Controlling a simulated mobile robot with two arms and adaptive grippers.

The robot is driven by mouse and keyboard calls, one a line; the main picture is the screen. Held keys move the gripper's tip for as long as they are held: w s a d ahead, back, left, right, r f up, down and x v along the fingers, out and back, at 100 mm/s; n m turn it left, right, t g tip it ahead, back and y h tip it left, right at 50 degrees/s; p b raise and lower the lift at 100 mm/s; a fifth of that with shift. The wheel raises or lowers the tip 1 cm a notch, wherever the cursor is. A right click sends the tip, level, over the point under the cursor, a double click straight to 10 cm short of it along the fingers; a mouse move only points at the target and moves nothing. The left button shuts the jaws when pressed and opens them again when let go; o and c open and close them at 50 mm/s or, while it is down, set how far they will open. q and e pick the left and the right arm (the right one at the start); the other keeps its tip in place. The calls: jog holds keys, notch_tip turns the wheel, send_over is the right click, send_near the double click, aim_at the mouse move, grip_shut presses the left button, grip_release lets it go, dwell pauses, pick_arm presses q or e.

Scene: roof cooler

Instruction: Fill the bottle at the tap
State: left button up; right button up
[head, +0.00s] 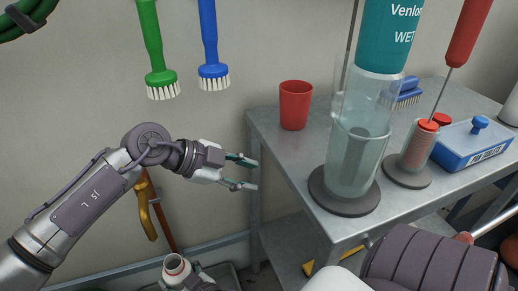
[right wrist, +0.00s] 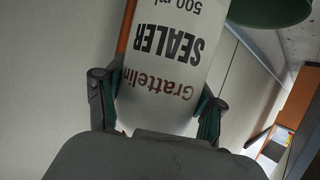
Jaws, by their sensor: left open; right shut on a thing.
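The bottle (right wrist: 160,60) is white, with "SEALER 500 ml" on its label, upside down in the right wrist view. My right gripper (right wrist: 155,108) is shut on it, one finger on each side. In the head view, the open mouth of a white bottle with a reddish rim (head: 174,265) shows at the bottom edge, beside part of my right gripper (head: 198,280); its lower body is cut off. My left gripper (head: 241,172) is open and empty, left of the metal table. I cannot make out a tap in either view.
Green (head: 160,80) and blue (head: 212,72) brushes hang on the wall.

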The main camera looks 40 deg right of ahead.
pick_arm(q)
notch_tip(320, 180, up, 7)
jog(key=s+d+g+h, duration=0.1)
jog(key=s+d+h, duration=0.1)
jog(key=h, duration=0.4)
jog(key=shift+f+n, duration=0.2)
jog(key=shift+n, duration=0.1)
